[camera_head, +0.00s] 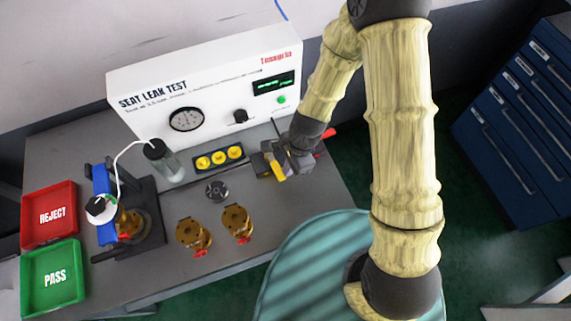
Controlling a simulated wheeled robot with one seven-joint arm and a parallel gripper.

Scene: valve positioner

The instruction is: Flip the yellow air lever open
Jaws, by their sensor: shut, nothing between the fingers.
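The yellow air lever (276,168) shows at the right side of the grey bench, in front of the white seat leak test panel (205,85). It looks like a short yellow bar beside a dark fitting. My gripper (288,160) is shut and empty, right at the lever, pointing down at the bench. I cannot tell from this view whether it touches the lever. My gripper and wrist hide part of the fitting. A red part (325,136) shows just right of my wrist.
Two brass valves (238,222) with red handles and a dark round part (216,190) stand on the bench. A clamp fixture (128,215) is at left, by a red reject tray (49,215) and green pass tray (50,278). Blue drawers (515,90) stand right.

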